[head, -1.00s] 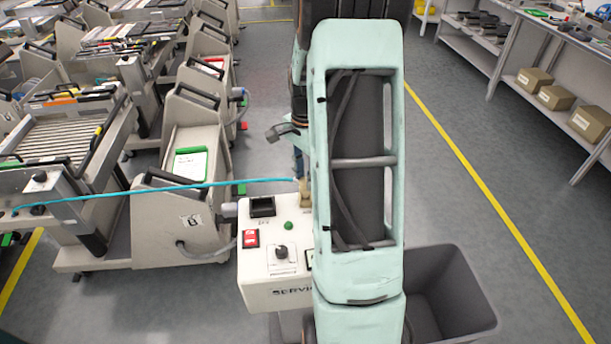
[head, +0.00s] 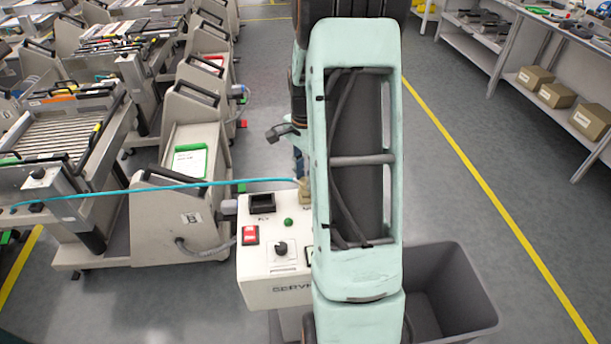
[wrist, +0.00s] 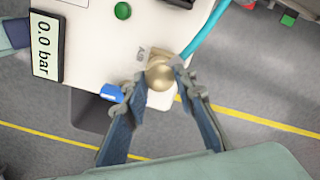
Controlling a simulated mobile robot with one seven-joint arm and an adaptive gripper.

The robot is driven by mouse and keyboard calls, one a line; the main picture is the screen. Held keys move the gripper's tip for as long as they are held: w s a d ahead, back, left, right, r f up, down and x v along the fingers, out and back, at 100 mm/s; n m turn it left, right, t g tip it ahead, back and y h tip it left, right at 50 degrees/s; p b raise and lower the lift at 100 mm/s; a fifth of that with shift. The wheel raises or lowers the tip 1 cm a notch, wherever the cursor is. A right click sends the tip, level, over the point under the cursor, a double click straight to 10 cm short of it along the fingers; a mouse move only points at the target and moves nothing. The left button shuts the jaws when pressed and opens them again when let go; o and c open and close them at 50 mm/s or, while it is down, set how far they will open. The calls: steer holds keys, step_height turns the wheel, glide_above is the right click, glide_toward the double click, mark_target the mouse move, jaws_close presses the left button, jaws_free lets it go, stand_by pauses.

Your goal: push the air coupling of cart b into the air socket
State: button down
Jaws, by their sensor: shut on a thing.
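The brass air coupling (wrist: 160,74) is between my fingertips in the wrist view. My gripper (wrist: 163,82) is shut on it, at the edge of the white service box (head: 262,287). The teal hose (head: 130,191) runs from the cart at left to the coupling; its end also shows in the wrist view (wrist: 203,31). A brass fitting (head: 305,192) shows at the box beside my arm. The air socket is hidden by the coupling, so I cannot tell how deep it sits. Cart b (head: 157,227) stands left of the box.
The box carries a gauge reading 0.0 bar (wrist: 46,46), a red switch (head: 249,235), a knob (head: 281,248) and a green lamp (head: 288,222). A grey bin (head: 462,290) stands at right. Other carts fill the left. The aisle floor is clear.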

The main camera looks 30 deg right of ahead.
steer(key=shift+f, duration=0.25)
steer(key=c, duration=1.5)
jaws_free()
steer(key=shift+r, duration=0.1)
